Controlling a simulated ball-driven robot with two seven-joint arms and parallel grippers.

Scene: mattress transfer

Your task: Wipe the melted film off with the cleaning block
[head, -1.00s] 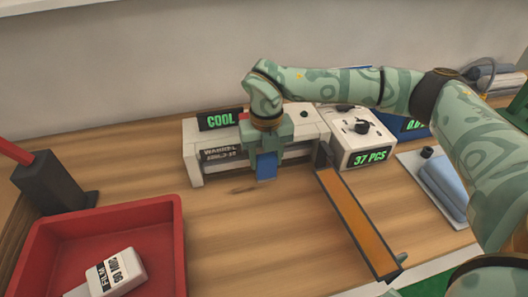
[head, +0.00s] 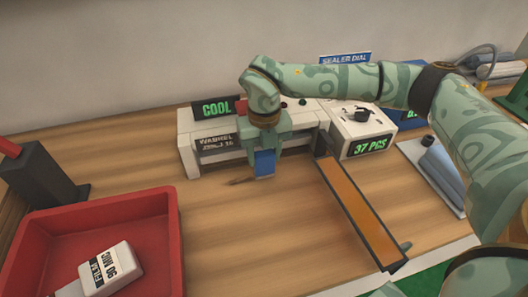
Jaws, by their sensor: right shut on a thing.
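My right gripper (head: 264,142) is in front of the white sealer (head: 187,150), pointing down. It is shut on a blue block (head: 264,163), the cleaning block, whose lower part shows below the fingers. The block is at the sealer's front edge, by the slot; I cannot tell whether it touches the sealing bar. A green "COOL" display (head: 216,108) stands on the sealer's left end. The melted film cannot be made out; the gripper hides part of the bar. My left gripper is not in view.
A red tray (head: 170,240) at the lower left holds a white "FILM 90 MIC" labelled object (head: 110,270). A dark post (head: 40,180) stands behind it. An orange-topped strip (head: 360,215) runs forward from the sealer. Bare wood lies in front.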

